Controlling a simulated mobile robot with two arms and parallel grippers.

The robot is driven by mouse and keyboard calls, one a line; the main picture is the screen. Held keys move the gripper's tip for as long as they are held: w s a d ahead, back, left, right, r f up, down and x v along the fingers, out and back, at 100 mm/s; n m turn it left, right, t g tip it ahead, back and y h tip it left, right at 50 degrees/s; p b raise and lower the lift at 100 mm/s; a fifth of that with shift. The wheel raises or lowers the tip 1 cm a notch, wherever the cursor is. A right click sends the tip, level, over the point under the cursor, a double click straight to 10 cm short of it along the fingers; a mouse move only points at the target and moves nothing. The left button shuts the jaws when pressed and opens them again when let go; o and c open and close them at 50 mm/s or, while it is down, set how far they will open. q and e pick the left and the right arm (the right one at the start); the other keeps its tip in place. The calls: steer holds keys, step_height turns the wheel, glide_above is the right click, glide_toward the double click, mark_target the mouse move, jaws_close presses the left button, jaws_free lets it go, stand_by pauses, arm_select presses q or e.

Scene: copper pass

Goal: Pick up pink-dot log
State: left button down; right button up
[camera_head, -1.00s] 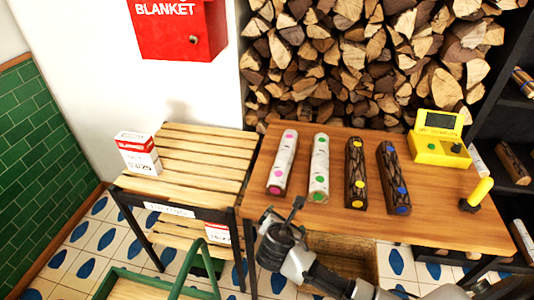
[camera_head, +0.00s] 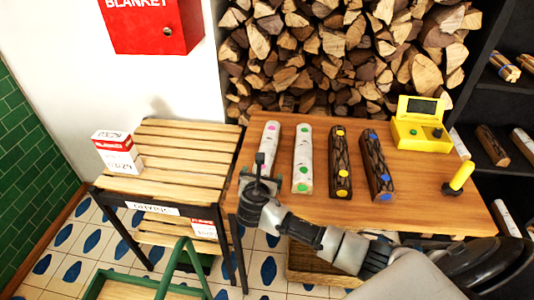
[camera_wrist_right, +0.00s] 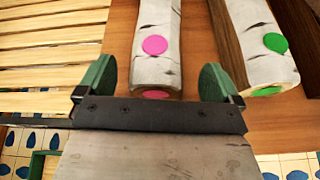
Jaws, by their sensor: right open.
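The pink-dot log (camera_head: 270,142) is a pale birch log lying on the wooden table at the left of a row of logs. Its near end is hidden behind my right gripper (camera_head: 262,172) in the head view. In the right wrist view the log (camera_wrist_right: 157,20) shows a pink dot on top and pink on its near end. My right gripper (camera_wrist_right: 158,85) is open, with its green-padded fingers to the left and right of the log's near end. My left gripper is not in view.
The green-dot log (camera_head: 302,160) lies close on the right, then a yellow-dot log (camera_head: 340,160) and a blue-dot log (camera_head: 376,165). A yellow device (camera_head: 420,125) and yellow-handled stick (camera_head: 458,178) are further right. A slatted bench (camera_head: 185,150) with a box (camera_head: 117,152) stands left.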

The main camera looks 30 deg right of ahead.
mark_target(267, 152)
steer(key=x, duration=0.3)
steer(key=shift+w+f, duration=0.1)
steer(key=shift+f, duration=0.1)
steer(key=c, duration=1.2)
steer(key=shift+r, duration=0.1)
steer(key=shift+c, duration=1)
